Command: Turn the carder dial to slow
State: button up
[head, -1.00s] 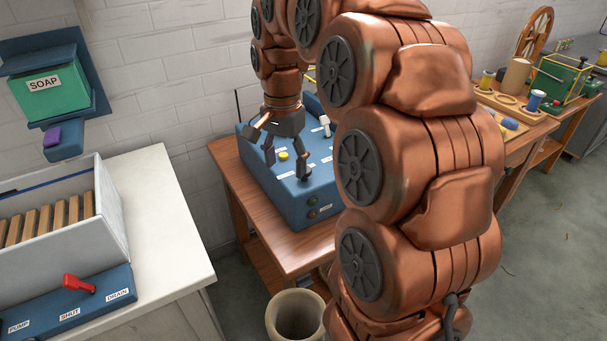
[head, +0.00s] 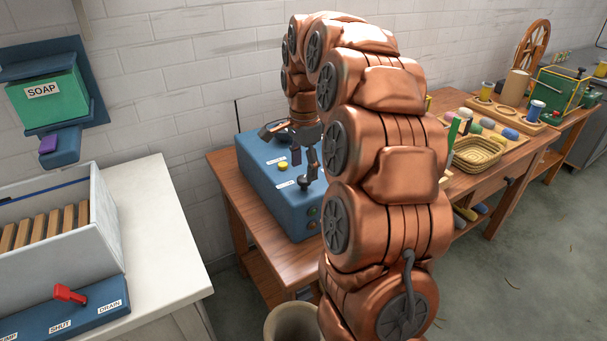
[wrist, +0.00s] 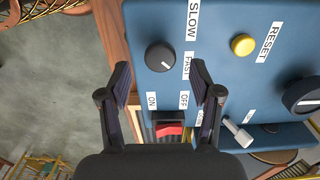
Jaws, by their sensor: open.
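The carder is a blue box (head: 262,185) on a wooden table, and it also fills much of the wrist view (wrist: 225,95). Its small black dial (wrist: 160,57) has a white mark that points toward the FAST label (wrist: 187,66). The SLOW label (wrist: 193,20) is up and to the right of the dial. My gripper (wrist: 161,75) is open and empty, its two fingers apart with the dial between and just beyond their tips. In the head view my gripper (head: 304,163) hangs over the box's front right part, and my arm hides the box's right side.
Near the dial are a yellow RESET button (wrist: 243,44), a red ON/OFF switch (wrist: 169,129), a white lever (wrist: 237,132) and a larger black knob (wrist: 303,95). A bin (head: 292,322) stands on the floor in front. A basket (head: 480,153) and spools are to the right.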

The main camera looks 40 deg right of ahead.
aim_at(304, 184)
jog(key=shift+f, duration=1.5)
jog(key=c, duration=1.1)
jog(key=shift+c, duration=0.2)
